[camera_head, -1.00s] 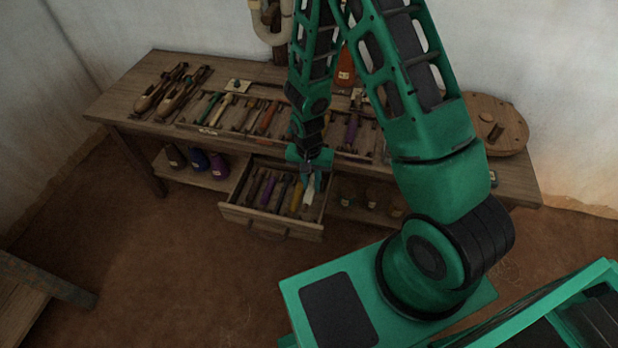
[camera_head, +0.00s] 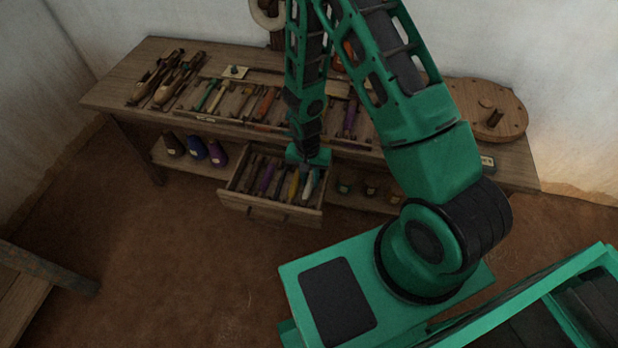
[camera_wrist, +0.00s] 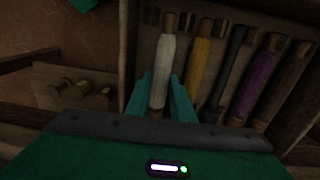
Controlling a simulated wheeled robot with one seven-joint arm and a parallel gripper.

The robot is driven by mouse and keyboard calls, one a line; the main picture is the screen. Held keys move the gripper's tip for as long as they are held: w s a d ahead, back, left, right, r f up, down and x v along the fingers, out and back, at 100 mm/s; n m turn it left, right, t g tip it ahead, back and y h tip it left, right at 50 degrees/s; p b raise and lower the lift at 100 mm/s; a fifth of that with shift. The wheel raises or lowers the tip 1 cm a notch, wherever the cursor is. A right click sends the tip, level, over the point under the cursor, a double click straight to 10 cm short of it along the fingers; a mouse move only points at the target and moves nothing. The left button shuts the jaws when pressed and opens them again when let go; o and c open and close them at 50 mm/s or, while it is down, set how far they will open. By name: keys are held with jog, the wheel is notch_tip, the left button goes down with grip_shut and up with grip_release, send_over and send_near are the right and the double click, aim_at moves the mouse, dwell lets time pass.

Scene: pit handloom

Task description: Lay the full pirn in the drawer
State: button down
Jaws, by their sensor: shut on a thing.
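A white, wound pirn (camera_head: 310,186) is held by my gripper (camera_head: 304,168) at the right end of the open drawer (camera_head: 268,212). In the wrist view my gripper (camera_wrist: 163,98) is shut around the lower part of the white pirn (camera_wrist: 162,66). The pirn lies parallel to the drawer's other pirns, next to the yellow pirn (camera_wrist: 198,66) and near the drawer's side wall (camera_wrist: 129,42). A dark pirn (camera_wrist: 229,70) and a purple pirn (camera_wrist: 253,82) lie beyond the yellow one. I cannot tell whether the white pirn touches the drawer bottom.
The bench top above carries a divided tray of coloured pirns (camera_head: 265,104), two wooden shuttles (camera_head: 178,75) and a round wooden disc (camera_head: 490,108). Dark and purple cones (camera_head: 196,148) stand on the shelf left of the drawer. Small spools (camera_head: 370,187) stand to its right.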

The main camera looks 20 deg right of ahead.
aim_at(310, 180)
jog(key=c, duration=1.2)
grip_release()
jog(key=shift+o, duration=0.2)
jog(key=shift+r, duration=4)
